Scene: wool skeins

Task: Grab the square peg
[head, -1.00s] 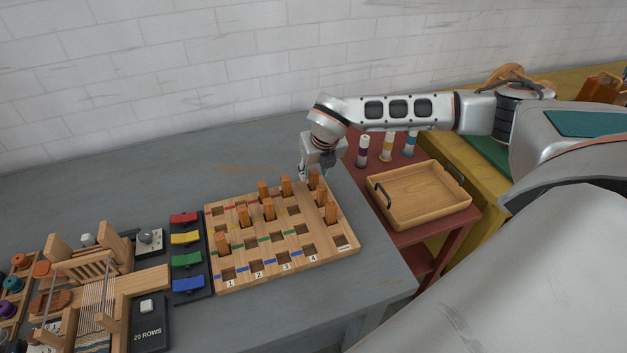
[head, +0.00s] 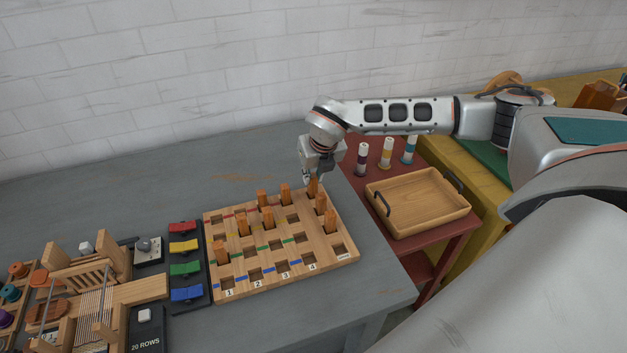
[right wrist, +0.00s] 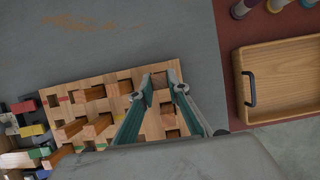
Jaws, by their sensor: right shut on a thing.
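The wooden peg board (head: 236,288) lies on the grey table, with several orange-brown square pegs standing in its holes. My right gripper (head: 310,179) is over the board's back right corner and is shut on the square peg (head: 314,188) there. The peg's lower part is at the board; I cannot tell whether it is still seated in its hole. In the right wrist view the two green-sided fingers (right wrist: 163,86) reach over the board, and the held peg is hard to make out between them. My left gripper is not in view.
Another peg (head: 321,203) stands close in front of the held one. A wooden tray (head: 420,226) and several striped bobbins (head: 386,152) are on the red side table at right. Coloured switches (head: 186,268) and a small loom (head: 98,270) are at left.

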